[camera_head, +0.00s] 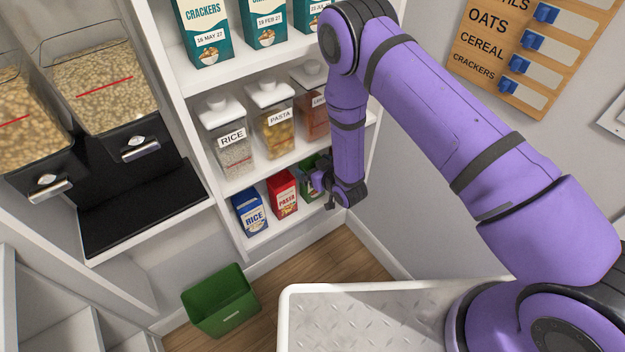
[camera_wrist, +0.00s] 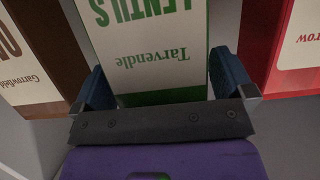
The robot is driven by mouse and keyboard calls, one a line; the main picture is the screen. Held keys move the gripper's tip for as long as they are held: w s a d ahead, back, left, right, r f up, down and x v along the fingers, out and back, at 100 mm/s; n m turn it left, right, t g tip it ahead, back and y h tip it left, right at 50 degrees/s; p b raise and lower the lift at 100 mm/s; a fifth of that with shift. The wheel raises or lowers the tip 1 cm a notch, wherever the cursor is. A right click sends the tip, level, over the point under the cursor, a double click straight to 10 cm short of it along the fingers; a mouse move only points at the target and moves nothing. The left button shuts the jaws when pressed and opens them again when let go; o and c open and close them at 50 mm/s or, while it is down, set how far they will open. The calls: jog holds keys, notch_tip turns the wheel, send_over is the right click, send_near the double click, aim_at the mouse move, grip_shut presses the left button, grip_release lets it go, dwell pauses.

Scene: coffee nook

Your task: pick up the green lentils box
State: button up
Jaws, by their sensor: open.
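The green lentils box (camera_head: 307,166) stands on the lower shelf, right of the red pasta box, partly hidden by my arm. In the wrist view the lentils box (camera_wrist: 152,45) appears upside down, white with green lettering and green edges. My gripper (camera_head: 322,182) is at the front of this box. In the wrist view my gripper (camera_wrist: 158,80) is open, with one blue finger on each side of the box. Whether either finger touches it, I cannot tell.
The red pasta box (camera_head: 283,194) and blue rice box (camera_head: 250,212) stand to the left on the same shelf. In the wrist view, a brown box (camera_wrist: 32,50) and a red box (camera_wrist: 295,55) flank the lentils closely. A green bin (camera_head: 221,300) sits on the floor.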

jog(key=shift+w+a+f, duration=0.15)
jog(key=shift+w+a, duration=0.05)
jog(key=shift+w, duration=0.1)
jog(key=shift+c, duration=0.2)
jog(key=c, duration=1.3)
